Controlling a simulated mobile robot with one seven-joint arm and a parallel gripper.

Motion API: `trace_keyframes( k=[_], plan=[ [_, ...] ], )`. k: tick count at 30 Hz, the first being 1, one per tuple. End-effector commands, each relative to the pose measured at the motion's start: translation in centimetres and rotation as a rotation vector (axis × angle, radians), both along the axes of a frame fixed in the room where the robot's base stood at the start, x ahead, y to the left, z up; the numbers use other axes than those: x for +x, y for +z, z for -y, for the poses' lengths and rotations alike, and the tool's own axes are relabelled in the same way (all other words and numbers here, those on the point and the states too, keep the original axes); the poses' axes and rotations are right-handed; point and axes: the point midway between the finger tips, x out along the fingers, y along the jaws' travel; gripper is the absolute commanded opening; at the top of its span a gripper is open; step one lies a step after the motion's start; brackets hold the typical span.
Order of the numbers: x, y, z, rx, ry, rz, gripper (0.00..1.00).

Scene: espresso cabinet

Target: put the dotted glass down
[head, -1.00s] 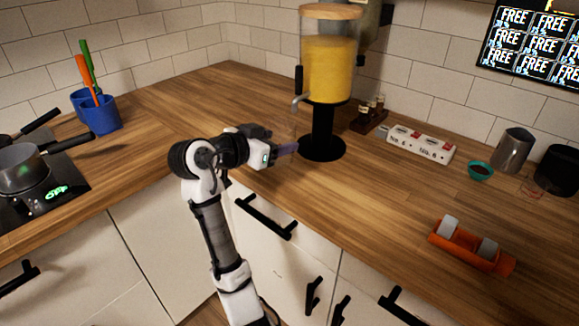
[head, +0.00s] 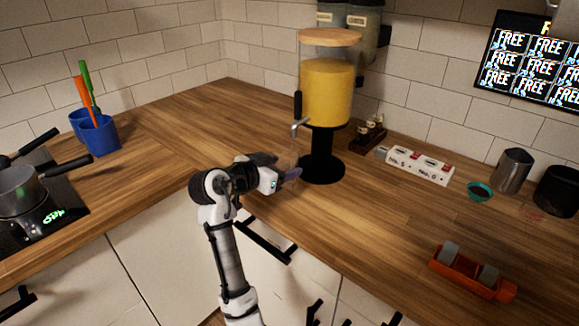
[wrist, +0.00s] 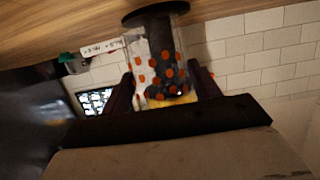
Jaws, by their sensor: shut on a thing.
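The dotted glass (wrist: 152,68) is clear with orange dots. In the wrist view it sits between the two fingers of my gripper (wrist: 164,88), which is shut on it. In the head view my gripper (head: 287,172) is over the counter, just left of the juice dispenser's black stand (head: 322,153) and below its tap. The glass is hard to make out there. I cannot tell whether its bottom touches the counter. Yellow shows behind the glass in the wrist view; I cannot tell whether any juice is inside it.
The juice dispenser (head: 326,95) stands close behind my gripper. The wooden counter (head: 370,220) front middle is clear.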

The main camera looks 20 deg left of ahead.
Motion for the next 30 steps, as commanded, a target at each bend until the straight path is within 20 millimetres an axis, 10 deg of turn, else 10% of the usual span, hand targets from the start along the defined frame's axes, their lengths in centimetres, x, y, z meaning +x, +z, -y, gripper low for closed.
trace_keyframes(
  k=[7, 29, 30],
  plan=[
    [3.0, 0.1, 1.1, 0.001, -0.001, 0.002, 0.28],
    [3.0, -4.0, 1.1, 0.001, 0.001, 0.001, 0.28],
    [3.0, -3.8, 1.1, 0.001, 0.0, 0.0, 0.67]
  ],
)
